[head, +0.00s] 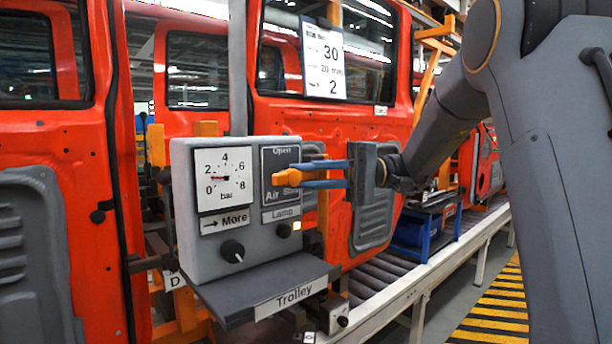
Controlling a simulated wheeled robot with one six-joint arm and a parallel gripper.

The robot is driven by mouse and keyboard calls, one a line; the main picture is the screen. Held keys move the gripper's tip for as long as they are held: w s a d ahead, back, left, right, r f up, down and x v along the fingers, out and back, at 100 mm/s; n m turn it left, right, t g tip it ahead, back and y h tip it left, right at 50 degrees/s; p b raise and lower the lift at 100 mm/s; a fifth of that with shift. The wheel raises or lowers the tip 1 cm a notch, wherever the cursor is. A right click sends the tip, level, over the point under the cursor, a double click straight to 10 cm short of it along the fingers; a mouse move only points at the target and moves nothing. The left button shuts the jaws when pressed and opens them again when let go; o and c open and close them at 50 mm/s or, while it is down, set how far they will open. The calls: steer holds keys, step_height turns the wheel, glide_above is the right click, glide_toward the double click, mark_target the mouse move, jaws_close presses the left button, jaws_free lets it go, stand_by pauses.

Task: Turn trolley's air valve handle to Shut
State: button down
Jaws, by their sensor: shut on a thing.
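The trolley's grey control box (200,245) stands left of centre in the head view, above a shelf labelled Trolley (290,298). Its dark air valve plate (270,160) reads Open at the top and Air at the bottom; I cannot see the word Shut. The orange valve handle (284,178) lies in front of this plate. My gripper (302,175) reaches in from the right, and its blue fingers are shut on the handle. The fingers and handle hide part of the plate, so the handle's exact angle is hard to tell.
A pressure gauge (224,181) marked in bar, a black knob (232,251) under a More label, and a small lamp (297,226) are on the box. Red car doors (325,125) stand close behind. A roller conveyor (385,290) runs behind to the right.

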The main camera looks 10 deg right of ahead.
stand_by(0.3)
steer(key=c, duration=1.6)
jaws_free()
steer(key=shift+c, duration=0.2)
steer(key=shift+d, duration=0.1)
steer(key=d, duration=0.2)
steer(key=w+d, duration=0.1)
steer(key=d, duration=0.2)
steer(key=shift+d+r+p, duration=0.15)
steer(key=shift+d+p, duration=0.15)
steer(key=shift+p, duration=0.8)
steer(key=shift+w+d+p, duration=0.15)
steer(key=shift+d+p, duration=0.4)
steer(key=shift+p, duration=0.7)
steer(key=shift+d+f+p, duration=0.2)
steer(key=shift+d+p, duration=0.15)
steer(key=shift+p, duration=0.4)
steer(key=shift+w, duration=0.1)
